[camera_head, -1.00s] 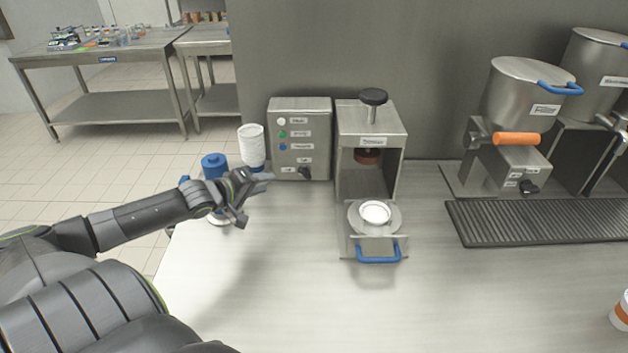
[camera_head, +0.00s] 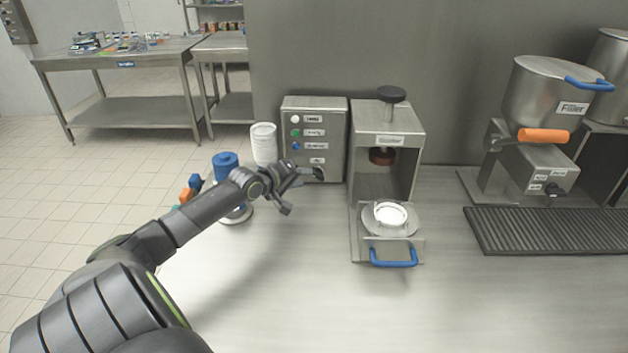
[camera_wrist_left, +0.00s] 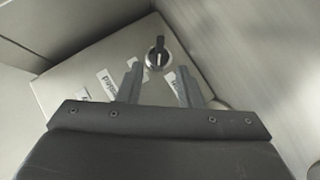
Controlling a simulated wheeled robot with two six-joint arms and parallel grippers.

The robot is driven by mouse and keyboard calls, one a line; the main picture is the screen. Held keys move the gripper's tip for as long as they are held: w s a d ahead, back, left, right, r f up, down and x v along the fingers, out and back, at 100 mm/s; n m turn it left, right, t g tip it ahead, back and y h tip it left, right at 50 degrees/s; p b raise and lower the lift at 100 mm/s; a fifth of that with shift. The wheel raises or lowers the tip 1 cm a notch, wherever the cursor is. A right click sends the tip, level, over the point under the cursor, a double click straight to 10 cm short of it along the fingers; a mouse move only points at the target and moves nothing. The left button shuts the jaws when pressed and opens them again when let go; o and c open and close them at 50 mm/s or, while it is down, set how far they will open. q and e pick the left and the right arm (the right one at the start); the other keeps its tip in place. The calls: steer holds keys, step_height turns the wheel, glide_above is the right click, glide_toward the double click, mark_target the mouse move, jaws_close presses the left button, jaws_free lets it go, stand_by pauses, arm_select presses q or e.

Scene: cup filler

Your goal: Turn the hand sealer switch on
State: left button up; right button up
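The sealer control box (camera_head: 335,130) is a grey metal box standing left of the sealer (camera_head: 410,150). Its black rotary switch (camera_head: 319,174) sits low on the right of the front face, partly hidden by my gripper in the head view. My left gripper (camera_head: 299,188) is in front of the box's lower part, close to the switch. In the left wrist view the gripper's two fingers (camera_wrist_left: 159,70) are apart and empty. The switch also shows there (camera_wrist_left: 157,52), just beyond and between the fingertips, with a label on each side. My right gripper is not in view.
A white cup (camera_head: 390,213) sits in the sealer's pulled-out holder with a blue handle (camera_head: 394,258). White stacked cups (camera_head: 264,143) and a blue-topped item (camera_head: 226,165) stand left of the box. The filler (camera_head: 550,100) and drip grate (camera_head: 550,230) are right. The front counter is clear.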

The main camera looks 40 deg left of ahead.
mark_target(315, 177)
arm_select(q)
steer(key=b+x, duration=0.1)
steer(key=x, duration=0.5)
steer(key=shift+w+f, duration=0.15)
steer(key=shift+w, duration=0.05)
jaws_close()
